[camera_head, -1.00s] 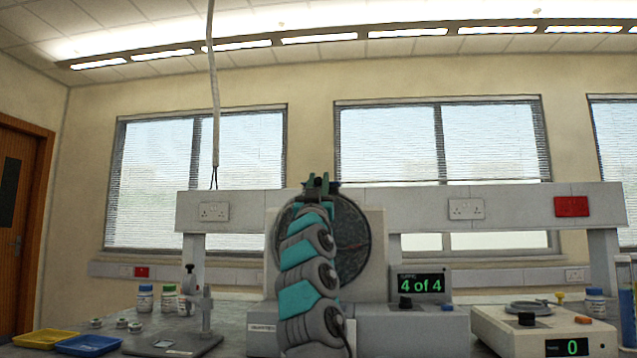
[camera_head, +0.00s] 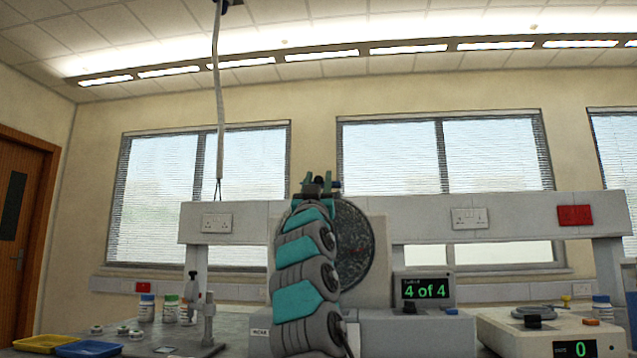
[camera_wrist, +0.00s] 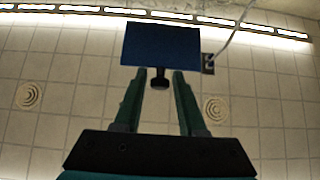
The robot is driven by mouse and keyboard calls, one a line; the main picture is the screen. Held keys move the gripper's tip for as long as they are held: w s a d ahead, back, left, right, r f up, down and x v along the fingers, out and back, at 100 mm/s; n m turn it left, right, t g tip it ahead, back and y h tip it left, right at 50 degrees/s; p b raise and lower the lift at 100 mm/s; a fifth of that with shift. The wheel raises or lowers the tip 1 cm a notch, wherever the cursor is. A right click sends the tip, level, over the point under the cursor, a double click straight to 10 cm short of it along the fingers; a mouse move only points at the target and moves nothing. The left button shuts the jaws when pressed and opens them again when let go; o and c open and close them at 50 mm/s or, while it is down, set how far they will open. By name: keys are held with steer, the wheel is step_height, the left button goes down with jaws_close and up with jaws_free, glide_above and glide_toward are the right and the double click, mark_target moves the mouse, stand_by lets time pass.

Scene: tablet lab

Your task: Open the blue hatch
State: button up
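In the wrist view a flat dark-blue panel (camera_wrist: 160,45), which looks like the blue hatch, stands ahead of my gripper (camera_wrist: 160,76). A dark knob (camera_wrist: 160,82) sits at its lower edge, between my two green fingers. The fingers are apart, with a gap showing on each side of the knob. In the head view my gripper (camera_head: 318,184) points up at the top of my arm, in front of a round grey drum (camera_head: 358,245). My arm hides part of the drum.
A white beam with sockets (camera_head: 430,222) runs behind the drum. A display reading "4 of 4" (camera_head: 426,288) stands right of it, with a white device (camera_head: 540,335) further right. Bottles (camera_head: 146,308) and yellow and blue trays (camera_head: 88,346) are at left. A cable (camera_head: 219,100) hangs from the ceiling.

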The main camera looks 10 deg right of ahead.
steer(key=shift+o, duration=1.1)
steer(key=b+v, duration=0.3)
steer(key=v, duration=0.4)
steer(key=shift+s+f+b, duration=0.2)
steer(key=shift+f+b, duration=0.1)
steer(key=shift+f, duration=0.05)
steer(key=shift+s, duration=0.15)
